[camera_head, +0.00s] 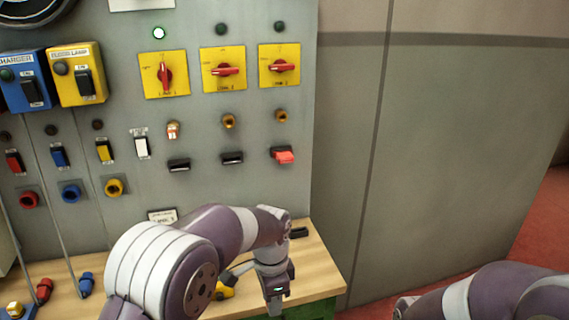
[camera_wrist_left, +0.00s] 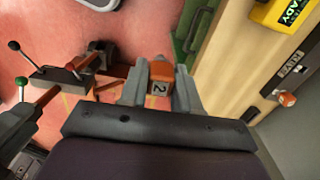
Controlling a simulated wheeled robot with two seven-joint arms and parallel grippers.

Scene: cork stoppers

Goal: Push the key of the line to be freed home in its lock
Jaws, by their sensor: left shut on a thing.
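On the grey panel, three black lock slots sit in a row: left (camera_head: 179,165), middle (camera_head: 232,158) and right. A red key (camera_head: 284,155) sticks out of the right slot; the other two show no key. My left gripper (camera_head: 279,293) is low in front of the bench, well below the locks. In the wrist view my left gripper (camera_wrist_left: 159,92) is shut on an orange block marked 2 (camera_wrist_left: 158,87). A placard (camera_head: 162,216) low on the panel seems to read LAMP 3. My right gripper is out of view; only my right arm shows.
Above the locks are three yellow plates with red switches (camera_head: 166,74); a lit lamp (camera_head: 159,33) is above the left one. An orange-and-white plug (camera_head: 173,130) fills the left socket. The wooden bench (camera_head: 320,265) carries loose plugs (camera_head: 45,289) at left. Grey wall stands right.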

